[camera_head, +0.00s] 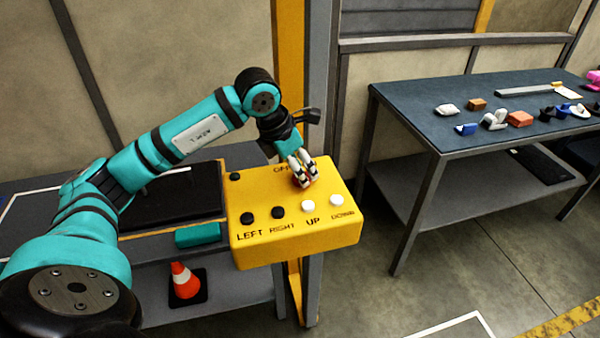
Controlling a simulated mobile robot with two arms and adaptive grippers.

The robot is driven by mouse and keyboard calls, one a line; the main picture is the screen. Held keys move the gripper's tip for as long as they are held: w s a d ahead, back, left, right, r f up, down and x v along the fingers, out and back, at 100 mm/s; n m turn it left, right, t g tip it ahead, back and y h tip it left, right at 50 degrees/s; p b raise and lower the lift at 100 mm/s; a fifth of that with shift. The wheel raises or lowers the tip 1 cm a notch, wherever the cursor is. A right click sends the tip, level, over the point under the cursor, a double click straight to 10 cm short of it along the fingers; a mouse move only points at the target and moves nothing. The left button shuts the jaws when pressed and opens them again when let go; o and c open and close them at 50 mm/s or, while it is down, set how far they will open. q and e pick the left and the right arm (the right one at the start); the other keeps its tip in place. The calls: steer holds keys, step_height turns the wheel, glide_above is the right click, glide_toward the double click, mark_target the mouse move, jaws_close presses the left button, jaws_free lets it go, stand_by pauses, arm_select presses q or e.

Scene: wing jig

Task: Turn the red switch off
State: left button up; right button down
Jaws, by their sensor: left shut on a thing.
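The yellow control box (295,239) is mounted on a post in the middle of the head view. Its front row has two black buttons marked LEFT and RIGHT and two white buttons marked UP and DOWN. My left gripper (302,180) reaches down onto the back of the box's top face, beside a partly covered label that seems to read OFF. Its fingers are closed around a small part there; a little red shows between them. This looks like the red switch (301,181), mostly hidden by the fingers, so its position cannot be told. My right gripper is out of view.
A dark table (420,110) at the right holds several small parts. A lower bench at the left has an orange cone (185,280) on its shelf. A yellow and grey post rises behind the box. The floor between box and right table is clear.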

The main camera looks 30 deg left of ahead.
arm_select(q)
steer(key=n+y+b, duration=0.1)
steer(key=n, duration=0.1)
steer(key=shift+n, duration=0.4)
steer(key=shift+r+n+y+b, duration=0.1)
steer(key=shift+n+y+b, duration=0.55)
steer(key=shift+n, duration=0.95)
steer(key=o, duration=1.2)
steer(key=shift+c, duration=0.2)
steer(key=shift+d, duration=0.1)
steer(key=v, duration=1.2)
steer(key=shift+s, duration=0.2)
